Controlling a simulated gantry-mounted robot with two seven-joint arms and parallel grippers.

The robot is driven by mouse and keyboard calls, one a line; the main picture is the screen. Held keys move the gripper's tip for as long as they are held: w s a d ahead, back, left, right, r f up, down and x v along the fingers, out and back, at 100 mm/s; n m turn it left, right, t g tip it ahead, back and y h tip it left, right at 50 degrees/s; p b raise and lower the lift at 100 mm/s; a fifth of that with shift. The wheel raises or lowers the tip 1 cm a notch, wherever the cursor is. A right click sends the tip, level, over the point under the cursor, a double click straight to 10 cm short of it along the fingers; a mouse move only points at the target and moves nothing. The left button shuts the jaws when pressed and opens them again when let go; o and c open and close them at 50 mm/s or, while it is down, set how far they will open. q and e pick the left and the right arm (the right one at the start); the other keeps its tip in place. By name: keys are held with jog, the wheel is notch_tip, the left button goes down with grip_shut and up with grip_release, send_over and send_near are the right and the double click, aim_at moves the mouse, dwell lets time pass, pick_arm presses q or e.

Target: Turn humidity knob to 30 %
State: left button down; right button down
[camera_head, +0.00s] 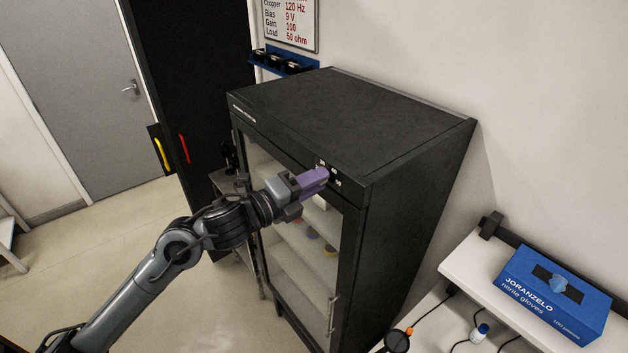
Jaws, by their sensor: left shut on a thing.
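A black dry cabinet (410,130) with a glass front stands in the middle. Its humidity knob is on the upper right of the front panel, hidden behind my gripper; small white scale marks (333,170) show beside it. My left gripper (322,176), with purple fingers, reaches in from the lower left. Its fingertips are at the panel by the scale marks, shut on the knob. The knob's pointer and setting cannot be read. My right gripper is not in view.
The cabinet's glass door (300,255) has a vertical handle (333,315) and several items inside. A white bench (480,275) at right holds a blue glove box (553,293), a small bottle (480,333) and cables. A grey door (85,90) is at far left.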

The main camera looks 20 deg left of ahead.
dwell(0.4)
pick_arm(q)
jog(key=c, duration=0.9)
grip_release()
jog(key=shift+c, duration=0.2)
jog(key=b+v, duration=0.4)
jog(key=v, duration=0.7)
jog(key=shift+f, duration=0.1)
